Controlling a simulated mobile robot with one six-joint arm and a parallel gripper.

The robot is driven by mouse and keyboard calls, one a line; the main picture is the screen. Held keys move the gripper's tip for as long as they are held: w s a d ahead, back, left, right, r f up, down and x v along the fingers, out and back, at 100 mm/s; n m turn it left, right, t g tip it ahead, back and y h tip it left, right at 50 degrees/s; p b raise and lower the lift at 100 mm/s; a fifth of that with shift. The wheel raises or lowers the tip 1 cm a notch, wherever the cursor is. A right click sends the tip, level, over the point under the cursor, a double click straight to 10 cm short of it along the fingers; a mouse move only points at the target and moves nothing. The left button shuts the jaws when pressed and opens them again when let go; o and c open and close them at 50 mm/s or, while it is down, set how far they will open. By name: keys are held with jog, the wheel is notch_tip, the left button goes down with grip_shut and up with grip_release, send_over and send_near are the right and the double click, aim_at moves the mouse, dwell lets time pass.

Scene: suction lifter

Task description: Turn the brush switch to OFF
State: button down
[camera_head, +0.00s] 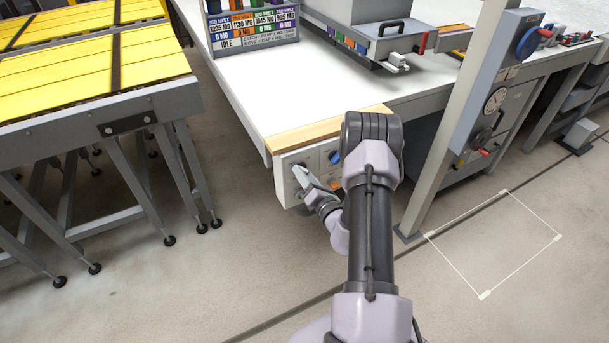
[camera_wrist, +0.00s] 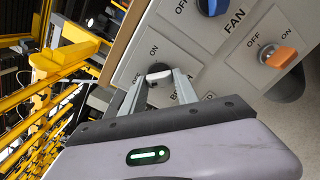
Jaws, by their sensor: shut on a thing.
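The brush switch (camera_wrist: 160,73) is a white knob on a light grey panel (camera_wrist: 192,44), with ON and OFF printed beside it. Its name label is mostly hidden behind my finger. My gripper (camera_wrist: 160,76) is shut on this knob, one finger on each side. Which mark the knob points to is hard to tell, as the fingers cover much of it. In the head view my gripper (camera_head: 301,174) reaches the left part of the panel under the workbench corner, and the knob is hidden there.
A blue FAN knob (camera_wrist: 212,5) and an orange knob (camera_wrist: 280,57) sit on the same panel, right of my gripper. The white workbench (camera_head: 262,95) is above the panel. A table with yellow slats (camera_head: 90,75) stands left, with a floor gap between.

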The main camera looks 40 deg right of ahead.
jog(key=c, duration=1)
grip_release()
jog(key=shift+o, duration=0.2)
jog(key=p+v, duration=0.2)
jog(key=v, duration=1.5)
jog(key=shift+s+p, duration=0.3)
jog(key=shift+p, duration=0.05)
